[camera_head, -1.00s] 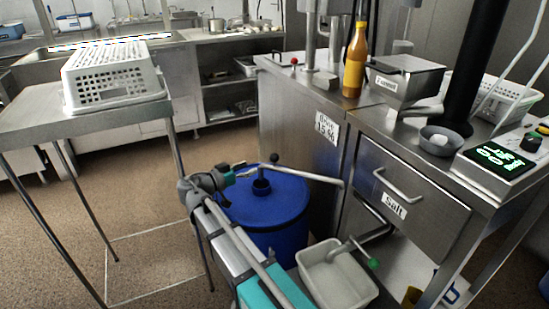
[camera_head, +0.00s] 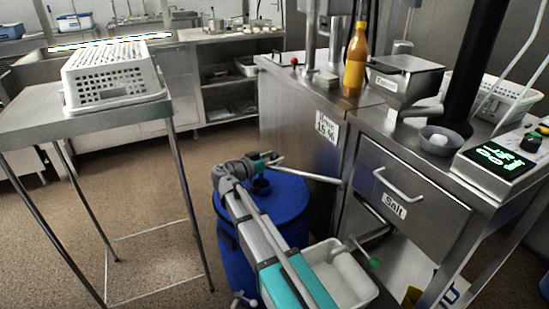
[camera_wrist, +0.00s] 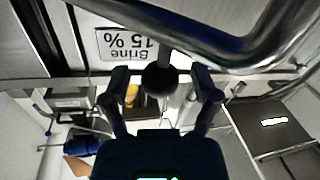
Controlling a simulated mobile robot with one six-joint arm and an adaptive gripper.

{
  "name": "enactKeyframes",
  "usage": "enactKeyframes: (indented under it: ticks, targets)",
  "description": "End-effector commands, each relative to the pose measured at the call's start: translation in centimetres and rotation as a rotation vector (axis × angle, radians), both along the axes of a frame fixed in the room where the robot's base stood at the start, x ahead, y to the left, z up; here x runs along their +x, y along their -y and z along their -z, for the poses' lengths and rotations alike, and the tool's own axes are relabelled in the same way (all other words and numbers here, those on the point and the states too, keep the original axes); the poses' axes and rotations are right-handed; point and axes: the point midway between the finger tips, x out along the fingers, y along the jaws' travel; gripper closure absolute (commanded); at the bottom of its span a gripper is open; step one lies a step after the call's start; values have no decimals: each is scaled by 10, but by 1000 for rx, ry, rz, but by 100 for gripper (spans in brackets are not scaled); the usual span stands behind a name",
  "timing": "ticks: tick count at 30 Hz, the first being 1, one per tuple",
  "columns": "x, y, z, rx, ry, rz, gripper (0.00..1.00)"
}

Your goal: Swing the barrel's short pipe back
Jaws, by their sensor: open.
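The blue barrel (camera_head: 294,208) stands on the floor in front of the steel cabinet, partly hidden by my arm. A bare metal pipe (camera_head: 312,174) runs above its lid towards the right; a shiny curved pipe (camera_wrist: 250,52) fills the upper right of the wrist view. A dark round knob (camera_wrist: 160,79) sits between my fingers in the wrist view, with a short stem behind it. My gripper (camera_head: 270,158) is open above the barrel lid, one finger on each side of the knob. I cannot tell whether either finger touches it.
The steel cabinet (camera_head: 290,110) with the brine label stands close behind the barrel. A steel table (camera_head: 30,112) with an upturned white basket (camera_head: 112,75) stands left; floor between is clear.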

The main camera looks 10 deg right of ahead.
Motion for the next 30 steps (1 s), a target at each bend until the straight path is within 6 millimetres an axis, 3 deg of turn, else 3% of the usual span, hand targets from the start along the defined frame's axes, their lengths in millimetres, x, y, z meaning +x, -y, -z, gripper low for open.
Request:
enactKeyframes:
  ticks: [7,19,30]
  targets:
    - [0,0,0,0,0,0,24]
    - [0,0,0,0,0,0,98]
    - [-1,2,0,0,0,-3,100]
